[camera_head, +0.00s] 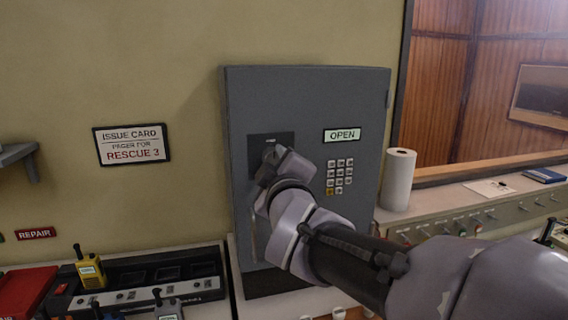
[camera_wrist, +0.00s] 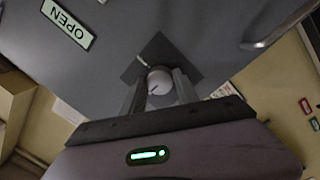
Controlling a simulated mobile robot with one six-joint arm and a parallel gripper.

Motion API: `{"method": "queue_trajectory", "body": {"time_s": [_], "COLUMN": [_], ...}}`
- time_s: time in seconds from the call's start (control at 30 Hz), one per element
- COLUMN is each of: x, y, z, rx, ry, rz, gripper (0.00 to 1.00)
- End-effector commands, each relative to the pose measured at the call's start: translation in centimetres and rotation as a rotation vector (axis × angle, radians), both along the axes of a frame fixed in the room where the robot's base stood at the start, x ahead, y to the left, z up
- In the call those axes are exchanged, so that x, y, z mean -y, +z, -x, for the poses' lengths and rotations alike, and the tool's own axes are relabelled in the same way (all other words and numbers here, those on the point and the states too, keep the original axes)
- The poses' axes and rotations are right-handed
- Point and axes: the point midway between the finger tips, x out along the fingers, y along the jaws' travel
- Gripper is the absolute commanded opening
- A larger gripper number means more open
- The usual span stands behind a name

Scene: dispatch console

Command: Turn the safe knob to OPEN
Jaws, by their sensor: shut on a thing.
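The grey safe (camera_head: 300,95) stands on the counter against the wall, its door face closed. A dark square plate (camera_head: 257,143) is on its upper left; the wrist view shows it tilted (camera_wrist: 152,50). The pale round knob (camera_wrist: 160,82) sits on this plate and carries a short dark line. My gripper (camera_wrist: 158,86) has one finger on each side of the knob and is shut on it. In the head view my gripper (camera_head: 270,166) hides the knob. A pale sign (camera_head: 342,135) reading OPEN is right of the plate; it also shows in the wrist view (camera_wrist: 68,24).
A keypad (camera_head: 340,177) is below the sign. A pale handle (camera_head: 253,238) is low on the door's left. A paper roll (camera_head: 398,180) stands right of the safe. A yellow radio (camera_head: 90,271) and a charger rack (camera_head: 140,283) are at left.

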Motion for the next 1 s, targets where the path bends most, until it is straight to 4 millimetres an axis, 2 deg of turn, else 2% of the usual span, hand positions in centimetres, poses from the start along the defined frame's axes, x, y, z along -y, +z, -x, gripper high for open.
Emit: {"method": "queue_trajectory", "body": {"time_s": [0.37, 1.0], "x": [-0.01, -0.02], "y": [0.02, -0.01], "z": [0.00, 0.02], "rx": [-0.041, -0.205], "ry": [0.000, -0.001], "rz": [-0.138, -0.712], "gripper": [0.00, 0.00]}}
